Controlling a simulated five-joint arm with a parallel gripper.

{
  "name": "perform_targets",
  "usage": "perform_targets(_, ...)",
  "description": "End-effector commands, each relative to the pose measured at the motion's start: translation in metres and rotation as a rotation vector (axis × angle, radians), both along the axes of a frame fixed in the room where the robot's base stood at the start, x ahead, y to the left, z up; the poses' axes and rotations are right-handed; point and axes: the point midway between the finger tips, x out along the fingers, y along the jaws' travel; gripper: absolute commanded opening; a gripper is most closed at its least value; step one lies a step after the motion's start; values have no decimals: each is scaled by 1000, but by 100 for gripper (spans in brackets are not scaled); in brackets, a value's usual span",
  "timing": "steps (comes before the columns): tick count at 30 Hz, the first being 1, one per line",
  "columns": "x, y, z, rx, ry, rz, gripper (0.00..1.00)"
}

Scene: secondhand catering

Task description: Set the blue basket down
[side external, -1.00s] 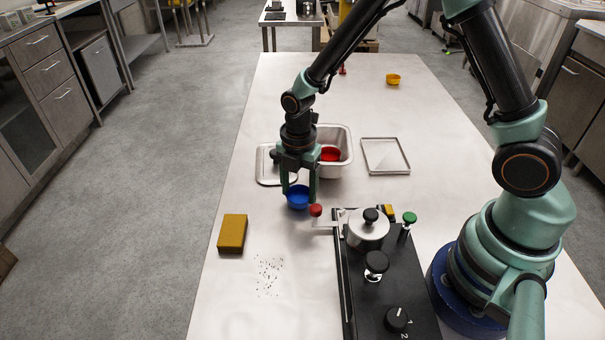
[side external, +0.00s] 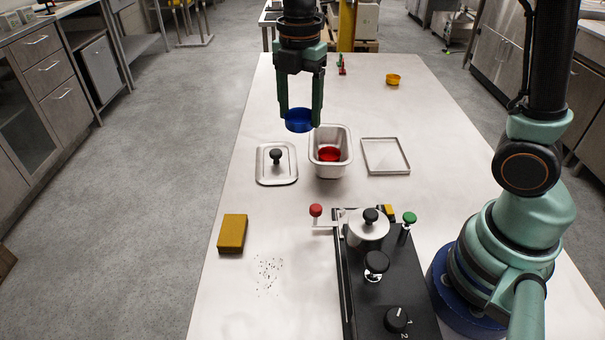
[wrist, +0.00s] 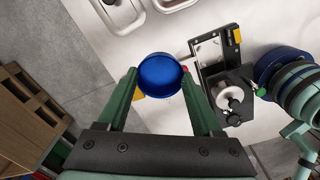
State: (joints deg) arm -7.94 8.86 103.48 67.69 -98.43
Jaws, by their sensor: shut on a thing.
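The blue basket (side external: 299,122) is small and round, and hangs between the two fingers of my gripper (side external: 299,112). My gripper is shut on it and holds it up in the air. In the side view it appears just behind and left of the steel pan. In the wrist view the basket (wrist: 160,76) sits between the fingertips, with the table well below.
A steel pan (side external: 343,168) holds a red round piece (side external: 329,154). Its knobbed lid (side external: 265,178) lies left, a shallow tray (side external: 365,155) right. A yellow basket (side external: 393,79) stands far back. A black device with a pot (side external: 366,232) and a yellow sponge (side external: 232,233) are nearer.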

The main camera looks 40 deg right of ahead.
Motion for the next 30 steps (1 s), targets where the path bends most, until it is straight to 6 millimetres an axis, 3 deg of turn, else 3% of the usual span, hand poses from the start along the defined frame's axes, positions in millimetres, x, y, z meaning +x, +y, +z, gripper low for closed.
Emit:
perform_targets(6, 27, -65, 18, 1, -3, -328, 14)
perform_targets(12, 40, -124, 31, 0, -2, -618, 14)
perform_targets(17, 42, -146, 32, 0, 0, -723, 14)
perform_targets(20, 41, -149, 19, 0, 4, -737, 14)
perform_targets(30, 41, -148, -64, -1, 5, -733, 14)
